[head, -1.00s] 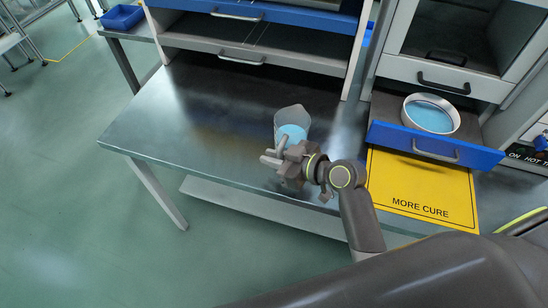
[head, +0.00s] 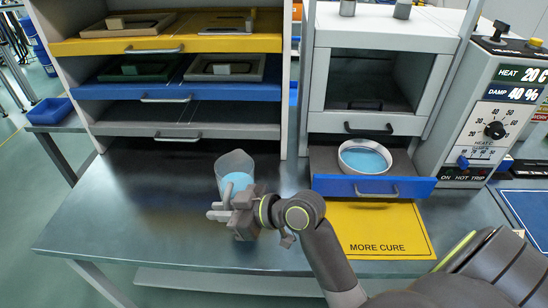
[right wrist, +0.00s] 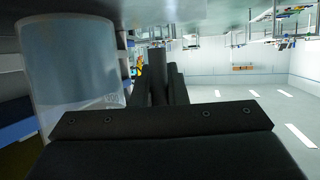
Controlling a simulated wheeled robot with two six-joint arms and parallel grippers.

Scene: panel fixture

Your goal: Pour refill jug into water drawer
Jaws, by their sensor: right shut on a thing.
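The refill jug (head: 236,167) is a clear, open-topped vessel with light blue liquid, roughly upright over the steel bench. My right gripper (head: 222,203) is in front of it and shut on it, likely at its handle, which my gripper hides. In the right wrist view the jug (right wrist: 75,75) stands large on the left, beside the close-set fingers (right wrist: 160,72). I cannot tell whether its base touches the bench. The water drawer (head: 335,186) has a blue front and is pulled out to the right of the jug. A round white dish (head: 343,160) with blue water sits in it. My left gripper is out of view.
A yellow "MORE CURE" mat (head: 372,230) lies below the drawer. A rack of drawers (head: 180,115) stands behind the jug. A control panel (head: 490,115) stands right of the drawer. The steel bench (head: 110,215) is clear left of the jug.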

